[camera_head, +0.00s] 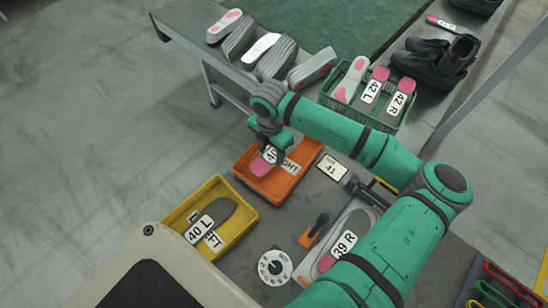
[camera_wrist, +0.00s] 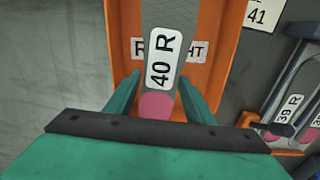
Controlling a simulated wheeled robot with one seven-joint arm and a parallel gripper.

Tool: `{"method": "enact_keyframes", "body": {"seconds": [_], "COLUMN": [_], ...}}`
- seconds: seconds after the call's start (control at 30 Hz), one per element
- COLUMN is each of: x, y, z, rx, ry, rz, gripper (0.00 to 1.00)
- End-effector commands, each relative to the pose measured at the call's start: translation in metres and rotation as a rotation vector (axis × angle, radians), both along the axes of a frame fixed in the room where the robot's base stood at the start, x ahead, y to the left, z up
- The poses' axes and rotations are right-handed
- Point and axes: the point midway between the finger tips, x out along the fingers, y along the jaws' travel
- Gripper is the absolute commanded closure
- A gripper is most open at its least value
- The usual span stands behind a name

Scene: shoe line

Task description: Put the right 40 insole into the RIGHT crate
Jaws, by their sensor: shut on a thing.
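The orange RIGHT crate (camera_head: 291,182) stands on the grey bench, its label partly covered. The right 40 insole (camera_wrist: 178,20) is grey with a pink end and a white "40 R" label. In the wrist view it lies lengthwise over or in the orange crate (camera_wrist: 225,75), across the label. My gripper (camera_wrist: 157,95) is shut on the insole near its pink end. In the head view my gripper (camera_head: 268,140) is above the crate and the pink end of the insole (camera_head: 262,166) shows below it. I cannot tell whether the insole touches the crate floor.
A yellow crate (camera_head: 250,219) at the left holds a "40 L" insole (camera_head: 226,210). A "39 R" insole (camera_head: 357,225) lies in a fixture at the right. A green crate (camera_head: 387,128) of size 42 insoles and black shoes (camera_head: 435,62) stand behind.

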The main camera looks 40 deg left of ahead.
Motion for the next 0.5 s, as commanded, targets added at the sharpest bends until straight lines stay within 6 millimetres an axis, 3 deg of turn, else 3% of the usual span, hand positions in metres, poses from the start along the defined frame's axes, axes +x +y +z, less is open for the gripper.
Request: {"method": "enact_keyframes", "body": {"seconds": [0.5], "x": [0.001], "y": [-0.001], "z": [-0.051], "rx": [-0.001], "ry": [0.000], "rz": [-0.001], "gripper": [0.73]}}
